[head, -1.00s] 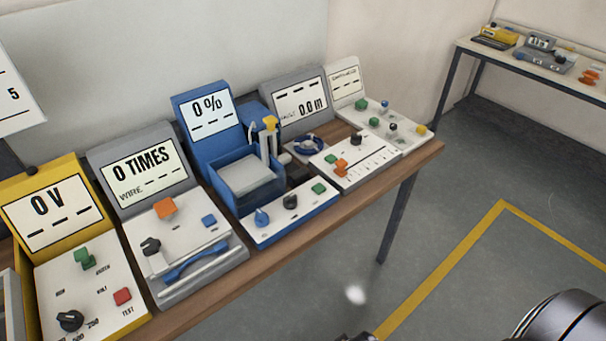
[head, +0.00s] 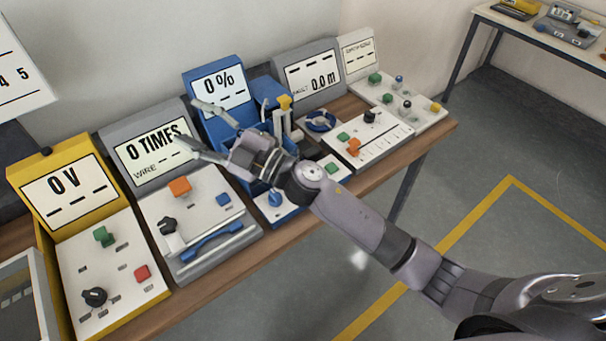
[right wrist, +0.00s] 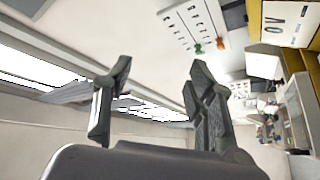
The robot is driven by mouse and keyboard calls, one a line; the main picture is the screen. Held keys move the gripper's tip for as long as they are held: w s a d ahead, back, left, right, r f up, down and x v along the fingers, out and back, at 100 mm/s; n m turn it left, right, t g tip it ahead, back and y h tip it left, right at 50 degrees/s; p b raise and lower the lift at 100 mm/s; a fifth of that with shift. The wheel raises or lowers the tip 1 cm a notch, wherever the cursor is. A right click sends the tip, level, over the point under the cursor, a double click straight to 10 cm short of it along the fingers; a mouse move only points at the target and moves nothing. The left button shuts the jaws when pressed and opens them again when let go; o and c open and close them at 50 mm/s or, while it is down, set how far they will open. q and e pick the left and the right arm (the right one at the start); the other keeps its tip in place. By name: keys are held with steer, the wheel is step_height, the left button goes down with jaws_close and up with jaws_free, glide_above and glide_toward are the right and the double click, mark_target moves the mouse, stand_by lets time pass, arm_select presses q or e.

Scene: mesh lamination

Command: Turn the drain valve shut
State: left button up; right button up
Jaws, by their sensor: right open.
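The blue machine (head: 214,67) with the "0 %" display stands mid-table. On its front panel is a blue knob (head: 275,199). A yellow-topped part (head: 284,102) stands at its right side. No readable label tells which of these is the drain valve. My right gripper (head: 190,122) is open and empty, raised in front of the machine and the "0 TIMES" display, its fingers pointing left. It and its arm hide much of the basin and part of the front panel. Its spread fingers also show in the right wrist view (right wrist: 162,66). My left gripper is out of view.
Left of the machine are a grey "0 TIMES" device (head: 155,150) and a yellow "0 V" device (head: 60,192). To its right stand a "0.0 m" device (head: 312,72) and a white panel with coloured knobs (head: 420,110). Open floor (head: 480,250) lies beyond the table's right end.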

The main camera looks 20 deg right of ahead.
steer(key=s+a+f+n+g+y, duration=0.15)
steer(key=s+a+n+g, duration=0.35)
steer(key=n+g, duration=0.5)
steer(key=w+d+f+n+g+h, duration=0.2)
steer(key=d+f+n+g+h, duration=0.15)
steer(key=f+h, duration=0.35)
steer(key=w+d+m+h+p, duration=0.1)
steer(key=w+d+h, duration=0.2)
steer(key=d+h, duration=0.55)
steer(key=w+d+m+h, duration=0.2)
steer(key=d+h, duration=0.1)
steer(key=d, duration=1.1)
steer(key=f+p, duration=0.1)
steer(key=f, duration=0.4)
steer(key=f+p, duration=0.2)
steer(key=f, duration=0.4)
steer(key=f+p, duration=0.1)
steer(key=f, duration=0.5)
steer(key=shift+w+a+p, duration=0.1)
steer(key=shift+w+p, duration=0.15)
steer(key=shift+p, duration=0.1)
